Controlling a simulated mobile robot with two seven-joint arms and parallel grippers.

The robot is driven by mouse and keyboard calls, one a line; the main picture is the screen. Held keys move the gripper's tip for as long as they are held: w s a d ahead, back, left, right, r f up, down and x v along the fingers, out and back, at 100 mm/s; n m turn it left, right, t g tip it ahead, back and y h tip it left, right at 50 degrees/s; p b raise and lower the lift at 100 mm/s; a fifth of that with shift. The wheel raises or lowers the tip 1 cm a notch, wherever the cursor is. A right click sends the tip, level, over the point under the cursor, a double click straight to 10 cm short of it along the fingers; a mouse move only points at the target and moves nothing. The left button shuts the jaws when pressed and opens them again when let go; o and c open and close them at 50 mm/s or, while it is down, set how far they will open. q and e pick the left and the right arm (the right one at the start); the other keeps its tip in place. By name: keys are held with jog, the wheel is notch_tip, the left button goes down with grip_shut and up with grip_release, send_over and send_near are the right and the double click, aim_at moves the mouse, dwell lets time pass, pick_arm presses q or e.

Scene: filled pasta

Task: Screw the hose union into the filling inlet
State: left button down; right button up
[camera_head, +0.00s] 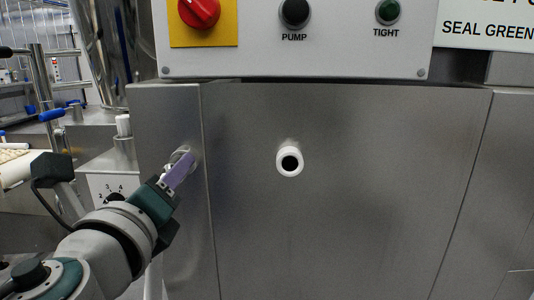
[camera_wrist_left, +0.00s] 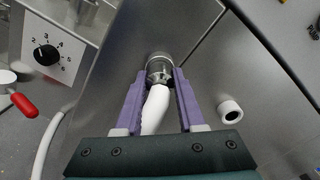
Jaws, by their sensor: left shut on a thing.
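My left gripper (camera_head: 181,168) is at the left part of the steel front, close to its vertical seam. In the left wrist view its purple fingers are shut on the metal hose union (camera_wrist_left: 159,70), with the white hose (camera_wrist_left: 155,108) running back between them. The union's far end is close to the steel face; whether it touches or sits in a fitting there is hidden. A white-rimmed round port with a dark hole (camera_head: 290,161) is on the steel front to the right of my gripper. It also shows in the wrist view (camera_wrist_left: 230,111). I cannot tell whether this port is the filling inlet.
Above is a control panel (camera_head: 345,55) with a red knob (camera_head: 199,12), a black PUMP button (camera_head: 295,12) and a dark green TIGHT lamp (camera_head: 388,11). A numbered dial (camera_wrist_left: 46,54) is at the left. The steel front around the white port is clear.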

pick_arm(q)
jog(key=m, duration=0.2)
jog(key=m+p, duration=0.1)
jog(key=m, duration=0.1)
jog(key=m+p, duration=0.1)
jog(key=m, duration=0.1)
jog(key=shift+r, duration=0.3)
jog(key=shift+f+m, duration=0.15)
jog(key=shift+m, duration=0.55)
jog(key=shift+f, duration=0.15)
jog(key=shift+m, duration=0.3)
jog(key=m+p, duration=0.1)
jog(key=m, duration=0.1)
jog(key=m+p, duration=0.1)
jog(key=m, duration=0.2)
jog(key=m+p, duration=0.2)
jog(key=shift+r+m, duration=0.35)
jog(key=shift+m, duration=0.05)
jog(key=shift+f+m+p, duration=0.1)
jog(key=shift+m+p, duration=0.25)
jog(key=shift+m, duration=0.65)
jog(key=shift+f+m, duration=0.25)
jog(key=shift+m, duration=0.35)
pick_arm(e)
notch_tip(320, 180, up, 8)
